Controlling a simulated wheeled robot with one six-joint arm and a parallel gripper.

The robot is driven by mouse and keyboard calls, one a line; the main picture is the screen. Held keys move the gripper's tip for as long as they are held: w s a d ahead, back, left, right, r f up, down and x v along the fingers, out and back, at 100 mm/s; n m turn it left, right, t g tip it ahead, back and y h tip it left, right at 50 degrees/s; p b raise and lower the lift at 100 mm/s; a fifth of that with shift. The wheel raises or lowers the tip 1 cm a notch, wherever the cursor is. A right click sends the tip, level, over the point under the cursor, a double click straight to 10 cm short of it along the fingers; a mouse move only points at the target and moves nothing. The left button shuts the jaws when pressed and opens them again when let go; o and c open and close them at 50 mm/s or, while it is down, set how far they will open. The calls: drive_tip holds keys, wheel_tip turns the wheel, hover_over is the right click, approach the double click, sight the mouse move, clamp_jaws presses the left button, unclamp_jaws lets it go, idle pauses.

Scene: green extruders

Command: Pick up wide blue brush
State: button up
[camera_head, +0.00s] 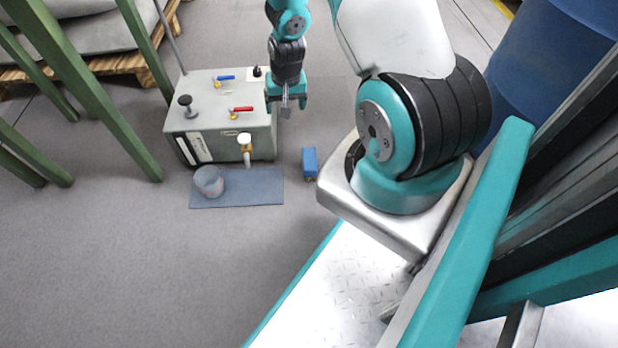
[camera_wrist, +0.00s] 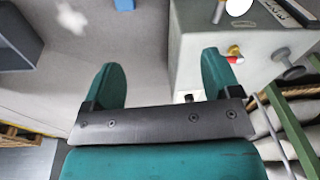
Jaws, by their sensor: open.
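The wide blue brush is most likely the small blue block (camera_head: 309,162) on the grey floor, right of the blue mat; a little yellow-brown shows at its near end. In the wrist view a blue piece (camera_wrist: 124,4) is cut off by the top edge, seemingly the same thing. My gripper (camera_head: 287,102) hangs beside the right end of the grey tank, above and apart from the blue block. In the wrist view its two teal fingers (camera_wrist: 162,80) stand wide apart with nothing between them.
The grey tank (camera_head: 205,142) carries red and blue valve handles and a tap (camera_head: 244,140). A translucent bucket (camera_head: 209,181) stands on the blue mat (camera_head: 255,188). Green frame legs (camera_head: 90,90) and a loaded pallet are at left, a blue barrel (camera_head: 545,60) at right. The floor in front is clear.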

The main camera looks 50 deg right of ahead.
drive_tip(key=s+d+f+m+b, duration=0.1)
drive_tip(key=s+d+f, duration=0.1)
drive_tip(key=f, duration=0.4)
drive_tip(key=s+d+f+m+b, duration=0.1)
drive_tip(key=s+d+f, duration=0.15)
drive_tip(key=f, duration=0.25)
drive_tip(key=b, duration=0.7)
hover_over(310, 158)
drive_tip(key=shift+g+h, duration=0.3)
drive_tip(key=shift+h, duration=0.1)
drive_tip(key=f, duration=1.1)
drive_tip(key=shift+a+f, duration=0.2)
drive_tip(key=shift+f, duration=0.05)
drive_tip(key=f+b, duration=0.2)
drive_tip(key=f, duration=0.1)
drive_tip(key=f+b, duration=0.3)
drive_tip(key=shift+w+d, duration=0.1)
drive_tip(key=shift+d, duration=0.1)
drive_tip(key=shift+r, duration=0.15)
drive_tip(key=shift+c, duration=0.5)
drive_tip(key=c, duration=1)
